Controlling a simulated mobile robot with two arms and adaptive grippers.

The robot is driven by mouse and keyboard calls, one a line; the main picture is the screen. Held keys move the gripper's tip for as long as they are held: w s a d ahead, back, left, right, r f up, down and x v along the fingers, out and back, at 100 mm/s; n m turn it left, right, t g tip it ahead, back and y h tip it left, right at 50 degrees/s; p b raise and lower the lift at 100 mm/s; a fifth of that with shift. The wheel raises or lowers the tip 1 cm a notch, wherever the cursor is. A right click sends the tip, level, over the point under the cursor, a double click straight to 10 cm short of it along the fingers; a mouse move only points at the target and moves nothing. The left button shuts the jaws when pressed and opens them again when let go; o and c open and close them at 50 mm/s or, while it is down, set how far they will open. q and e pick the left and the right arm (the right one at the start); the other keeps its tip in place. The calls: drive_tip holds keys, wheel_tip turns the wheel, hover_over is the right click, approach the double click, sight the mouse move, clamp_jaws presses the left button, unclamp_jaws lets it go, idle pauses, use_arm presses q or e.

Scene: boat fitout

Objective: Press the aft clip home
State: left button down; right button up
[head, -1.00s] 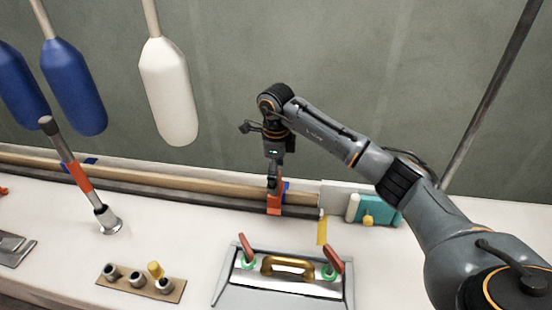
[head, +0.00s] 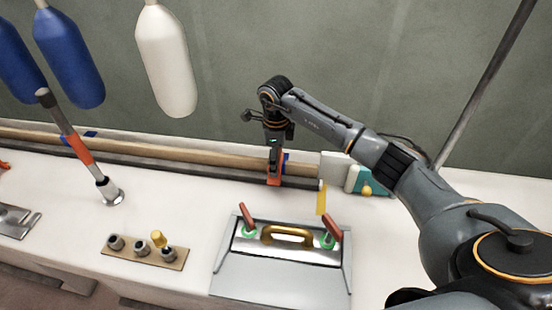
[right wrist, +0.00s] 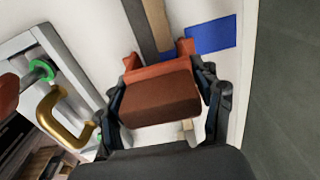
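An orange clip (head: 274,181) is at the right part of the long wooden batten (head: 200,156) along the wall side of the bench. In the right wrist view the clip (right wrist: 160,97) is a broad red-brown block, with two orange prongs beside the end of the batten (right wrist: 150,28). My right gripper (head: 274,165) points down at it; in the wrist view its two fingers (right wrist: 162,108) are closed against the block's sides. I cannot tell how deep the batten sits between the prongs. My left gripper is not in view.
Blue tape (right wrist: 211,36) lies beside the clip. A grey case (head: 282,276) with a gold handle and red levers stands in front. A teal and white block (head: 356,178) is to the right. A tilted rod (head: 75,145) and a socket board (head: 145,252) are left.

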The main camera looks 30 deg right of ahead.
drive_tip(key=o, duration=0.5)
drive_tip(key=c, duration=0.9)
drive_tip(key=shift+s+f+b, duration=0.15)
drive_tip(key=shift+f+b, duration=0.45)
drive_tip(key=shift+f, duration=0.2)
drive_tip(key=o, duration=1.6)
drive_tip(key=shift+r, duration=0.1)
